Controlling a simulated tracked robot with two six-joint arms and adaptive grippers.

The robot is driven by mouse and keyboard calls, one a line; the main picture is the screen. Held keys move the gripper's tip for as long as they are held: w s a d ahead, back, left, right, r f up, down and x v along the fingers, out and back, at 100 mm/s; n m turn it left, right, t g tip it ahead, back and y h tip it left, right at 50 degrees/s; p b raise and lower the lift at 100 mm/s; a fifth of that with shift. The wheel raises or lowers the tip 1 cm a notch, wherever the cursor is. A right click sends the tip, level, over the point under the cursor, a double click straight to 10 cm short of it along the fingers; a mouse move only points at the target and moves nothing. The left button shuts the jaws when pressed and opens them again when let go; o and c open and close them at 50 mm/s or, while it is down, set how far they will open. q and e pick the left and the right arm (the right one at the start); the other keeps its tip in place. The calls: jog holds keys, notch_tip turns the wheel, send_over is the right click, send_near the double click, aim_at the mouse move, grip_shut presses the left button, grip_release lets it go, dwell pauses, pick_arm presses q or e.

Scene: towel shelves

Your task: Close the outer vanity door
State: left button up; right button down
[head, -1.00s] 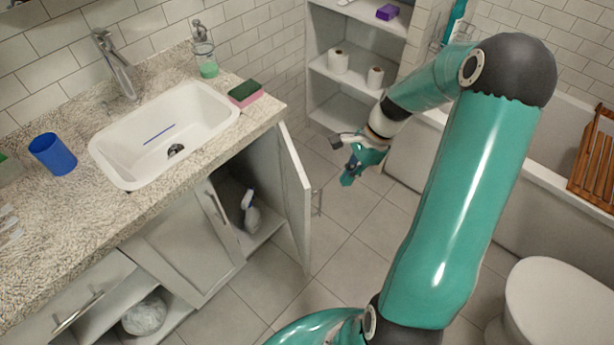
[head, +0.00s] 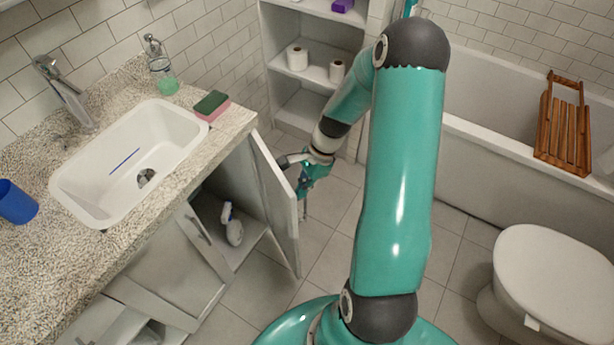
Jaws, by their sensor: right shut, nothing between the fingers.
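The outer vanity door (head: 275,205) stands open at the right end of the vanity, swung out from the cabinet. My right gripper (head: 297,178) is shut and empty, at the outer side of this door near its upper edge. I cannot tell whether it touches the door. The door's handle is mostly hidden beside the gripper. The open compartment behind the door holds a white spray bottle (head: 232,226). My left gripper is not in view.
The granite counter (head: 100,245) holds a sink (head: 130,165), a soap dispenser (head: 162,68), a sponge (head: 212,105) and a blue cup (head: 15,203). White shelves (head: 278,75) stand behind. A bathtub (head: 480,150) and toilet (head: 555,285) are at the right. Tiled floor between is clear.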

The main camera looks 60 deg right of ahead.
jog(key=shift+x, duration=0.85)
